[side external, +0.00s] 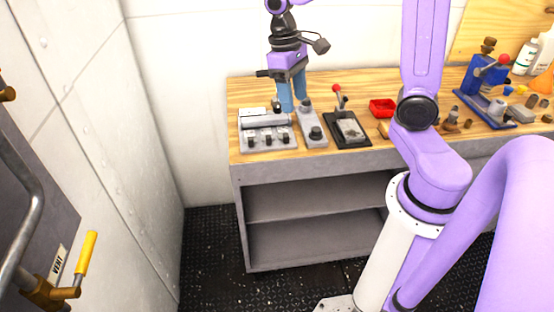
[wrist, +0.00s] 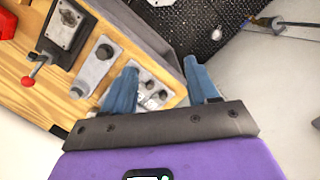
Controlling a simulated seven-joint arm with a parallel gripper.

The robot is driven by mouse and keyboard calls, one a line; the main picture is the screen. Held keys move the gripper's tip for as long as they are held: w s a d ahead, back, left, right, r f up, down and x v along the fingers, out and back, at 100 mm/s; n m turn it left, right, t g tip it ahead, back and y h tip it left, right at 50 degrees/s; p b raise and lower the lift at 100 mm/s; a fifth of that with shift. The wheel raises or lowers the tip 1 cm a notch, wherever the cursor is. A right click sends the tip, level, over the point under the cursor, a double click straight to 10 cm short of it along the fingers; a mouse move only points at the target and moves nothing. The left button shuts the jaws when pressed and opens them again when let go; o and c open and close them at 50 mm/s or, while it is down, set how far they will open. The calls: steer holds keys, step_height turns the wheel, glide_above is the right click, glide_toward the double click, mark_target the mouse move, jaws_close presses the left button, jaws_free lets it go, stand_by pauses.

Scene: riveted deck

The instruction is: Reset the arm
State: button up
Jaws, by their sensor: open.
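My gripper (side external: 293,103) hangs fingers-down over the left end of the wooden workbench (side external: 245,91). Its two blue fingers are spread apart with nothing between them, also in the wrist view (wrist: 161,67). Below and near the fingers is a grey switch panel (side external: 268,140) with several dark toggles, partly hidden by a finger in the wrist view (wrist: 150,92). To its right stands a grey box with a black knob (side external: 311,130). Whether the fingers touch either cannot be told.
A red-balled lever on a black base (side external: 347,130), a red tray (side external: 382,108) and a blue press (side external: 484,78) stand further right. Bottles (side external: 525,58) are at the back right. A wall is behind the bench. A yellow-handled valve (side external: 86,253) is at far left.

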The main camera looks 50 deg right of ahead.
steer(key=s+a+f+n+t, duration=0.1)
steer(key=s+a+n, duration=0.2)
steer(key=s, duration=0.6)
steer(key=s+a+f+n+t, duration=0.1)
steer(key=s+a+n, duration=0.2)
steer(key=s+n, duration=0.5)
steer(key=shift+s+a, duration=0.4)
steer(key=shift+s, duration=0.15)
steer(key=shift+w, duration=0.1)
